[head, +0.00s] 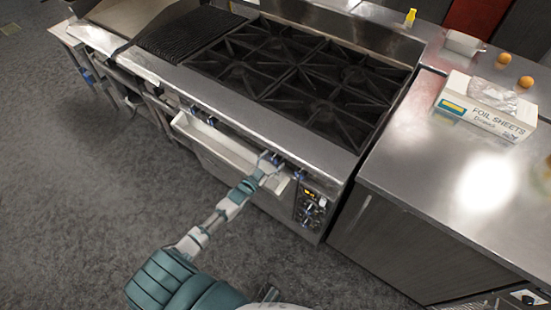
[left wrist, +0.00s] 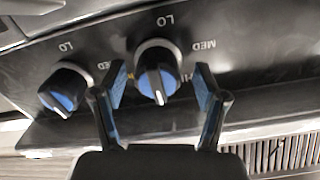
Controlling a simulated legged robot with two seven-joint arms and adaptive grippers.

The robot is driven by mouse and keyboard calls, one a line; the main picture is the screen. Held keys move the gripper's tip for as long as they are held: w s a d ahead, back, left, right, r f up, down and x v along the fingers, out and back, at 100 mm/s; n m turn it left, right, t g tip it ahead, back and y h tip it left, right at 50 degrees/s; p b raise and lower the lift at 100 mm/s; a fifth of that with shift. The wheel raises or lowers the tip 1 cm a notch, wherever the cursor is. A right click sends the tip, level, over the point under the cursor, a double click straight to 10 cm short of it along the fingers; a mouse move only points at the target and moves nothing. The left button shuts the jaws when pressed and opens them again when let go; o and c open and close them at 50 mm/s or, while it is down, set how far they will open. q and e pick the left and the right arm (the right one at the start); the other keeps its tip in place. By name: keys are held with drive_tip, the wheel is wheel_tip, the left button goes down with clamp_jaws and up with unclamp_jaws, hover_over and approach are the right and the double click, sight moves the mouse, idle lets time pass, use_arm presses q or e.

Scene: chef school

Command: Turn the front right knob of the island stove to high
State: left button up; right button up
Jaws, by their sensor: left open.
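The island stove (head: 275,125) has black grates on top and a row of blue and black knobs along its front edge. My left gripper (head: 270,160) is at that front edge, by the right part of the row. In the left wrist view, a knob (left wrist: 157,68) sits between the open fingers of my left gripper (left wrist: 160,80). Its white pointer mark points down in the picture. LO and MED markings show near it; another label is partly hidden. No grip on the knob is visible. A second knob (left wrist: 64,90) is to the left. My right gripper does not show.
A steel counter (head: 400,165) stands right of the stove, with a foil sheets box (head: 485,105), a metal tray (head: 464,43) and orange round items (head: 504,58). An oven control panel (head: 311,205) is below the knobs. A vent grille (left wrist: 285,152) shows in the wrist view.

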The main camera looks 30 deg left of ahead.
use_arm(q)
drive_tip(key=shift+w, duration=0.8)
drive_tip(key=shift+w+d, duration=0.15)
drive_tip(key=shift+d, duration=0.15)
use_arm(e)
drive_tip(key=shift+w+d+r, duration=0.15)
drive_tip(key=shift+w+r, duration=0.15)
use_arm(q)
drive_tip(key=shift+a, duration=0.1)
drive_tip(key=c, duration=1.2)
drive_tip(key=shift+o, duration=0.2)
drive_tip(key=shift+n, duration=0.7)
drive_tip(key=n, duration=0.3)
drive_tip(key=shift+n+p, duration=0.35)
drive_tip(key=shift+n, duration=1.35)
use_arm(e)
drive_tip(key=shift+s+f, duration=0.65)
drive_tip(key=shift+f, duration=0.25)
